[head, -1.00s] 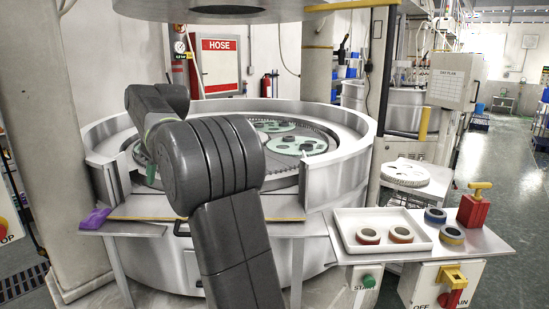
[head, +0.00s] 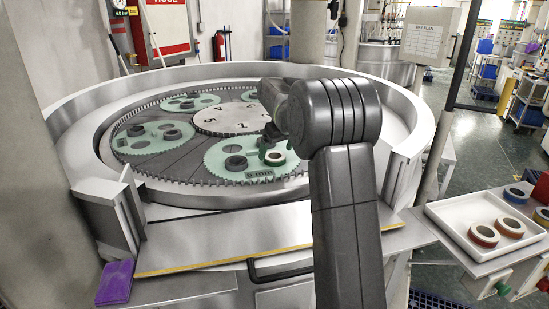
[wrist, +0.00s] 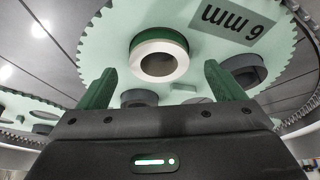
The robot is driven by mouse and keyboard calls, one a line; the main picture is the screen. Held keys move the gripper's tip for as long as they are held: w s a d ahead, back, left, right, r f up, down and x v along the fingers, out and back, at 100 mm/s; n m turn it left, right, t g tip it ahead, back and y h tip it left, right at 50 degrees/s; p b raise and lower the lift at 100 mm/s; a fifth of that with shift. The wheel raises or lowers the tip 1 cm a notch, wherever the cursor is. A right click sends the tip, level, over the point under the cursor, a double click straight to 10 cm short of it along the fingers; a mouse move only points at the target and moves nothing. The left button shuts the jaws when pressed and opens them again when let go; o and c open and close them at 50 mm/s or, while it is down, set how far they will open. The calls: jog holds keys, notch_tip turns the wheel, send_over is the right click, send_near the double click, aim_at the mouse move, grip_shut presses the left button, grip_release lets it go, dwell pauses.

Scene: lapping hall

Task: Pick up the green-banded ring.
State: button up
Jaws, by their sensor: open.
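The green-banded ring (wrist: 142,62) lies on a pale green toothed carrier disc (wrist: 115,40) marked "6 mm". In the wrist view its pale end face and round hole show, with the green band along its upper side. My gripper (wrist: 160,70) is open, its two green fingers apart on either side of the ring, in front of it and not visibly touching it. In the head view the ring (head: 275,162) is small, on the front right carrier (head: 222,164), with my gripper (head: 268,146) just above it and my arm close on the right.
Dark rings (head: 236,163) sit in other carrier holes. A raised metal wall (head: 75,150) surrounds the lapping plate. A white tray (head: 452,226) with orange-banded rings stands at right. A purple cloth (head: 115,283) lies at the front left.

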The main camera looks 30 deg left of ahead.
jog(key=shift+x, duration=1.1)
jog(key=shift+d+f, duration=0.1)
